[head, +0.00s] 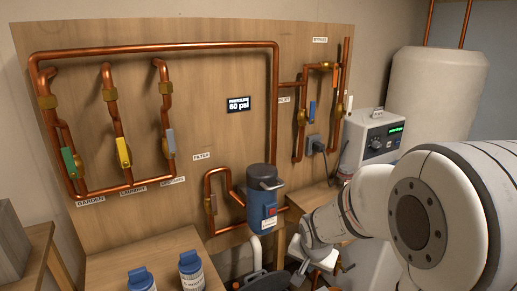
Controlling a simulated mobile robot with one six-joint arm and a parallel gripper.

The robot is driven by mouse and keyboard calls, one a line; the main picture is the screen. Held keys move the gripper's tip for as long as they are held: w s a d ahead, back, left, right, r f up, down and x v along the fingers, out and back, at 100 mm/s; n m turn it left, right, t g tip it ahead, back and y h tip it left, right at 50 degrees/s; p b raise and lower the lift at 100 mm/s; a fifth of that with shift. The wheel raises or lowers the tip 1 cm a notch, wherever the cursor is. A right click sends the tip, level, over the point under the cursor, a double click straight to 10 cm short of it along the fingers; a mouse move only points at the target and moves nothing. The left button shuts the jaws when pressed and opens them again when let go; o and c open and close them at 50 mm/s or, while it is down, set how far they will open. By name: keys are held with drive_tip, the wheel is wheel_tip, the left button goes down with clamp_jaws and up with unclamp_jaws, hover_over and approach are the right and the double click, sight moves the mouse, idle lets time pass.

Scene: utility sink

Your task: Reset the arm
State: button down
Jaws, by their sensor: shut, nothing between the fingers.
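My arm enters from the right and reaches to the lower middle of the head view. My gripper (316,275) is at its end, small and low in the picture, pointing down. It is shut and holds nothing. It is right of the blue filter housing (263,205) and in front of the wooden board, apart from the housing in the picture. The fingertips are small and hard to make out against the clutter below.
Copper pipes with green, yellow and grey valve handles (123,152) run over the wooden board (215,65). Two blue-capped bottles (191,268) stand on the front table (120,263). A white control box (372,135) and a big tank (432,90) stand at the right.

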drive_tip(key=s+d+r+n+g, duration=0.1)
drive_tip(key=s+r+n, duration=0.1)
drive_tip(key=s+r, duration=0.3)
drive_tip(key=s+r+n+p, duration=0.1)
drive_tip(key=s+r+n, duration=0.2)
drive_tip(key=s, duration=1)
wheel_tip(320, 180, up, 3)
drive_tip(key=shift+s+d+r+n+g+p, duration=0.1)
drive_tip(key=shift+s+d+n+g+p, duration=0.2)
drive_tip(key=shift+s+d+g, duration=0.1)
